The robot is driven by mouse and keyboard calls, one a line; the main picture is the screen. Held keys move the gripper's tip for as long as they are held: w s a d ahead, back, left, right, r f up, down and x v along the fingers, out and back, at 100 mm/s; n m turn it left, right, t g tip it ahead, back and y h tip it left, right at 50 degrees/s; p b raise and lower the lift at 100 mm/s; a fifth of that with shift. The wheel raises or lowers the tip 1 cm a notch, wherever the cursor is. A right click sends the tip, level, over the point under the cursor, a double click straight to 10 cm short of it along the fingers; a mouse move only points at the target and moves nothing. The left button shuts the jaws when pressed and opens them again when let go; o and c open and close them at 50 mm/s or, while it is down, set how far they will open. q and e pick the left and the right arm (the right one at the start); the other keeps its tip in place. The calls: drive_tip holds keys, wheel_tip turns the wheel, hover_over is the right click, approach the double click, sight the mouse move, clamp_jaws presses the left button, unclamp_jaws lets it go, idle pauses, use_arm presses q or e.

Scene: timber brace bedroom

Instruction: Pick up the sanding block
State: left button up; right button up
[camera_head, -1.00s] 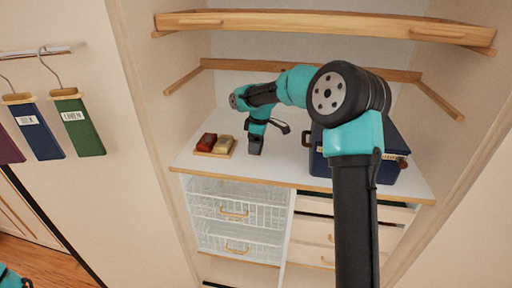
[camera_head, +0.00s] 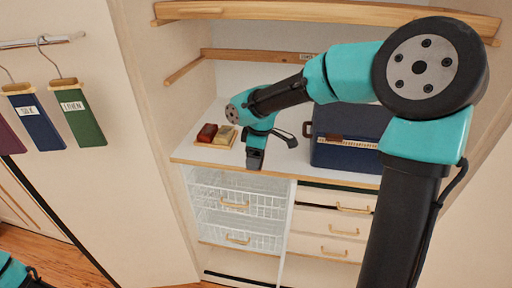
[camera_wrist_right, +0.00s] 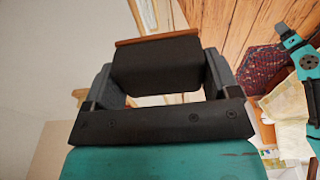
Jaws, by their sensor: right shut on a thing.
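The sanding block (camera_wrist_right: 155,67) is a dark block with a thin brown edge, seen in the right wrist view. My right gripper (camera_wrist_right: 158,75) is shut on it, with one finger on each side. In the head view the right gripper (camera_head: 256,157) is over the front edge of the white shelf, right of a small wooden tray. The block there is dark, small and hard to tell from the fingers. Only a teal and black bit of my left arm shows at the bottom left corner of the head view; its gripper is not seen.
The tray (camera_head: 216,144) holds a red block (camera_head: 207,133) and a tan block (camera_head: 225,134) on the white shelf (camera_head: 285,163). A dark blue case (camera_head: 345,140) stands right of my gripper. Wire baskets (camera_head: 235,203) and drawers (camera_head: 335,227) are below. Hanging boards (camera_head: 80,117) are left.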

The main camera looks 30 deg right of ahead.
drive_tip(key=shift+s+a, duration=0.1)
drive_tip(key=shift+s, duration=0.15)
